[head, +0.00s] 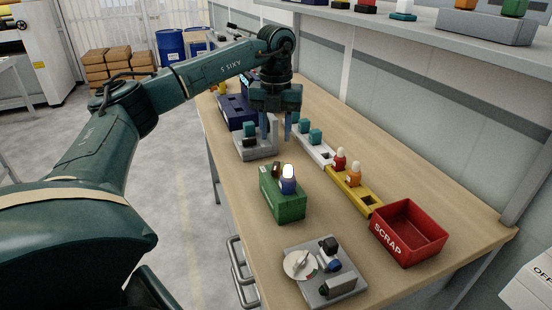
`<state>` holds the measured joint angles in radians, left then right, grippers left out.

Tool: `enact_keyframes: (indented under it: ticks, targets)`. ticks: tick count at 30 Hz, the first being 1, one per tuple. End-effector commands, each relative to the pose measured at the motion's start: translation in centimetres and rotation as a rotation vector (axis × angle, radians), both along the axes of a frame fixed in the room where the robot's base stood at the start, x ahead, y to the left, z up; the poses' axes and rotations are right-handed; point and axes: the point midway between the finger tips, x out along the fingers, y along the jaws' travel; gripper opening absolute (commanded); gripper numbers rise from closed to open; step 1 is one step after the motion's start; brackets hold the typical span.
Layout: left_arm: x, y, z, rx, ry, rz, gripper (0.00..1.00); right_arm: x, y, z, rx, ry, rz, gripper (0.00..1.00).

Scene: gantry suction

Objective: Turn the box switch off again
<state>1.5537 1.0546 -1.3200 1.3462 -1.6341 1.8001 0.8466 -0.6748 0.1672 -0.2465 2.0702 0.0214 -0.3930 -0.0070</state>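A green box (284,206) stands on the workbench near the middle of the view. On its top are a lit white lamp on a blue base (288,182) and a small dark part (276,169) beside it. That part may be the switch, but it is too small to tell its position. My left gripper (276,132) points down behind the green box, over or next to a grey fixture. Its two fingers are apart, with nothing visible held between them. It is clear of the green box. My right gripper is not in view.
A red SCRAP bin (409,233) is at the right. A grey plate with a dial (325,273) lies in front. White and yellow racks (372,203) with small parts run behind the green box. A grey fixture (255,148) and blue box (237,112) stand farther back.

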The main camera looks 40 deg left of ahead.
Motion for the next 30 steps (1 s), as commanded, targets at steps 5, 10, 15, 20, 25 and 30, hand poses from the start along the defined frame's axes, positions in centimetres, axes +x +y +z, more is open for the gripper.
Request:
enact_keyframes:
  ticks: [5,10,15,20,25,30]
  targets:
    - [-0.2,0.0,-3.9,0.000,0.005,0.001,0.38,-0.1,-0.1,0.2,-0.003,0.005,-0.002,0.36]
    - [-0.1,0.0,-6.7,-0.002,0.003,0.000,0.38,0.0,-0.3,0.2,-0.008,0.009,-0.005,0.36]
    - [0.0,0.0,-8.4,-0.001,0.000,0.000,0.38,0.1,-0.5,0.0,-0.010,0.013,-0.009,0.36]
    - [0.0,0.0,-8.8,-0.002,-0.001,-0.001,0.38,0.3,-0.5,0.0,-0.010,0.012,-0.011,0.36]
    - [0.0,0.0,-8.8,-0.002,-0.001,-0.001,0.38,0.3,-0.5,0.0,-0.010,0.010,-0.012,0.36]
    - [0.0,0.0,-8.8,-0.002,-0.001,-0.001,0.26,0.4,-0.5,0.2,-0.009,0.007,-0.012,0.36]
